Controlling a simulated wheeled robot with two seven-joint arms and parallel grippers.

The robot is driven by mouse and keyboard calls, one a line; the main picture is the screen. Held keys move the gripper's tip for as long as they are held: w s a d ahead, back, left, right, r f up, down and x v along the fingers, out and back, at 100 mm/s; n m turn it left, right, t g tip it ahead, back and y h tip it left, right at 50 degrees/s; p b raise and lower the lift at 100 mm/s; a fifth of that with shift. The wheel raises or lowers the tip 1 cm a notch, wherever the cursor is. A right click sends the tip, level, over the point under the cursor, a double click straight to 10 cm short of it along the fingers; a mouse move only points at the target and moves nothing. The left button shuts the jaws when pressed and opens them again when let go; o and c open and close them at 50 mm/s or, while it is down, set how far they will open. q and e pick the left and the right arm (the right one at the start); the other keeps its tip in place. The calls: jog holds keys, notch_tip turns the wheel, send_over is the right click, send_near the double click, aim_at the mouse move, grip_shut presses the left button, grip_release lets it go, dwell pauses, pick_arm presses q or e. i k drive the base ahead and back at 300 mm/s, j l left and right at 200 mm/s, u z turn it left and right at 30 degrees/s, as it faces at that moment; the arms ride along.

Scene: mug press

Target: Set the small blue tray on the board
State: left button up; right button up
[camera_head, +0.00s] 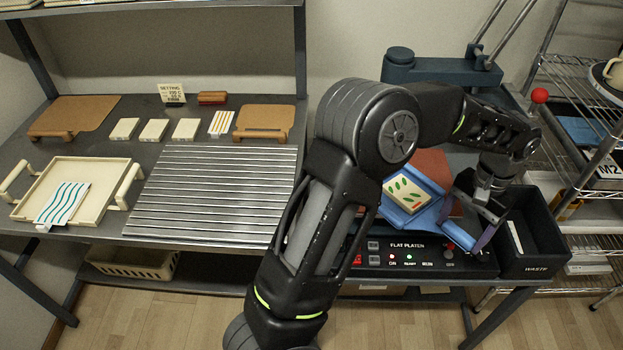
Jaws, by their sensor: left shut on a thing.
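The small blue tray (428,186) is at the flat platen press and carries a cream tile (405,194) with green leaf shapes. My left gripper (463,226) is at the tray's right side and shut on it. I cannot tell whether the tray rests on the press or is held just above it. My arm hides part of the tray's left side. One brown board (265,121) lies at the back of the table, left of my arm. Another brown board (78,115) lies at the far left. My right gripper is not in view.
A ribbed metal rack (215,190) lies bare in the middle of the table. A cream tray (100,178) with a wavy-striped sheet is at left. Several small tiles lie behind. A dark waste bin (545,225) and wire shelves (590,130) stand at right.

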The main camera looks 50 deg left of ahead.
aim_at(215, 192)
jog(key=j+u, duration=0.1)
jog(key=u, duration=0.25)
jog(key=k+j+u, duration=0.1)
jog(key=u, duration=0.2)
jog(key=j+u, duration=0.2)
jog(key=u, duration=0.15)
